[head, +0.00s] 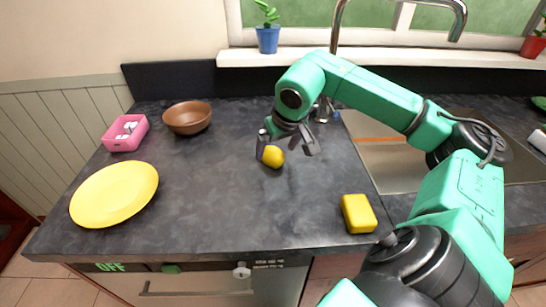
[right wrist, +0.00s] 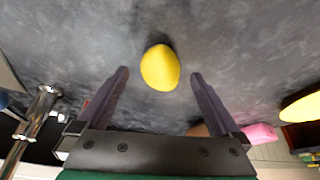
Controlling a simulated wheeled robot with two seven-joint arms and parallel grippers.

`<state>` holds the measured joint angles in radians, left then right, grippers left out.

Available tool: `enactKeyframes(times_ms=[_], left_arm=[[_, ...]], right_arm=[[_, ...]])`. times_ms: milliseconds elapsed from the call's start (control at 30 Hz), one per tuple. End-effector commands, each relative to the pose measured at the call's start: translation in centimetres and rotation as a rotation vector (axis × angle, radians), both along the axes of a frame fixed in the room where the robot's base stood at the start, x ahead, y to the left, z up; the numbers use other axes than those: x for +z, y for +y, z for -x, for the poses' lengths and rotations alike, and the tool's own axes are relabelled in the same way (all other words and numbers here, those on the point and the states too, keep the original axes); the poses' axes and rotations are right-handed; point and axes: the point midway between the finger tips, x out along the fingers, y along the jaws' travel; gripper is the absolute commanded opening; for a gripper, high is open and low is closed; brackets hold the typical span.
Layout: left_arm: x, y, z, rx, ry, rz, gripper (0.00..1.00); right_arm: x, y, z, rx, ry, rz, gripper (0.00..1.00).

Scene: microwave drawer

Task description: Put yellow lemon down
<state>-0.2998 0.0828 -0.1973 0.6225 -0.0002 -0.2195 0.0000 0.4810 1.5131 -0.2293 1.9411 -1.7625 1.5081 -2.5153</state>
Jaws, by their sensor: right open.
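The yellow lemon (head: 273,157) rests on the dark countertop (head: 215,200), near the middle of the head view. My right gripper (head: 287,150) is open at the lemon, with its fingers spread to either side in the head view. In the right wrist view, the lemon (right wrist: 160,67) lies just beyond the open fingertips (right wrist: 160,75), midway between them, and neither finger touches it there. My left gripper is not in view.
A yellow plate (head: 115,194), a pink box (head: 125,133) and a brown bowl (head: 187,117) stand on the left. A yellow sponge-like block (head: 358,213) lies at the front right, near the sink (head: 395,166). The counter's front middle is clear.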

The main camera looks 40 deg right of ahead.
Motion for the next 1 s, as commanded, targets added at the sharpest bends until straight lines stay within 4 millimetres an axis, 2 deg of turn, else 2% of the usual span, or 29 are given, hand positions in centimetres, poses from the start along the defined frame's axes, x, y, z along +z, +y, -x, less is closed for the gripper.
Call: enactKeyframes(times_ms=[33, 167, 367, 467, 600, 667, 867, 1000], left_arm=[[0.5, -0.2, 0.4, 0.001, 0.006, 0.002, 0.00], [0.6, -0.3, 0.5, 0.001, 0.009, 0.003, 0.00], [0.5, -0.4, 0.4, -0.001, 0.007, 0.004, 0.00], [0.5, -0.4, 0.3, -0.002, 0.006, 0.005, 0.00], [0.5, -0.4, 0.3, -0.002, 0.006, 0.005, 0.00], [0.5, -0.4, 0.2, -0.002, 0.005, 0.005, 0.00], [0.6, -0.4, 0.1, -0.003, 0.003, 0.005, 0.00], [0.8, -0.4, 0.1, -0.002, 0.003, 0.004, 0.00]], right_arm=[[-0.7, -0.1, -0.4, 0.001, 0.005, -0.003, 1.00], [-2.5, -0.3, -1.1, 0.001, 0.001, -0.002, 1.00], [-2.8, -0.3, -1.2, 0.001, 0.001, -0.002, 1.00], [-2.8, -0.3, -1.2, 0.000, 0.000, -0.002, 0.66], [-2.8, -0.3, -1.2, 0.000, 0.000, -0.002, 0.12], [-2.7, -0.3, -1.2, 0.000, -0.001, -0.002, 0.00], [-2.6, -0.3, -1.2, 0.000, -0.002, -0.002, 0.00], [-1.4, -0.3, -1.3, -0.002, -0.004, -0.003, 0.00]])
